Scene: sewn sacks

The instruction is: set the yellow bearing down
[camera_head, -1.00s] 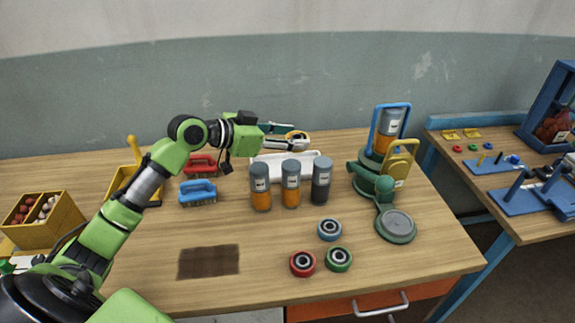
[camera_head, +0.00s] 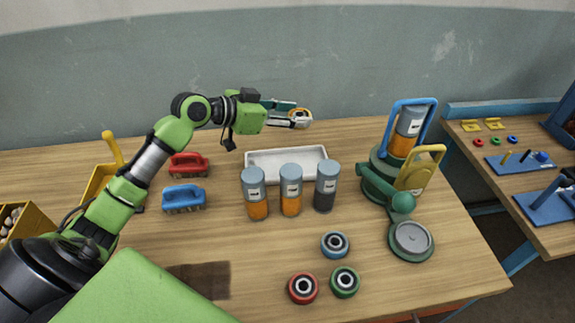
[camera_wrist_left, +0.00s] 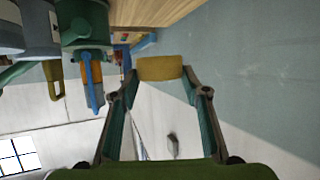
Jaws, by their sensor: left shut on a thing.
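The yellow bearing (camera_head: 299,113) is between the fingertips of my left gripper (camera_head: 297,118), which is shut on it. It is held in the air above the back of the table, above and right of a white tray (camera_head: 255,168). In the left wrist view the bearing (camera_wrist_left: 160,68) is a yellow band seen edge-on between the two fingertips. The blue bearing (camera_head: 334,244), red bearing (camera_head: 291,294) and green bearing (camera_head: 333,287) lie on the table near the front. My right gripper is not in view.
Three jars, such as the middle one (camera_head: 291,178), stand in front of the tray. A green machine (camera_head: 382,181) with a round plate (camera_head: 412,240) stands right. A red brush (camera_head: 188,163) and a blue brush (camera_head: 184,197) lie left. A second table (camera_head: 548,230) is at right.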

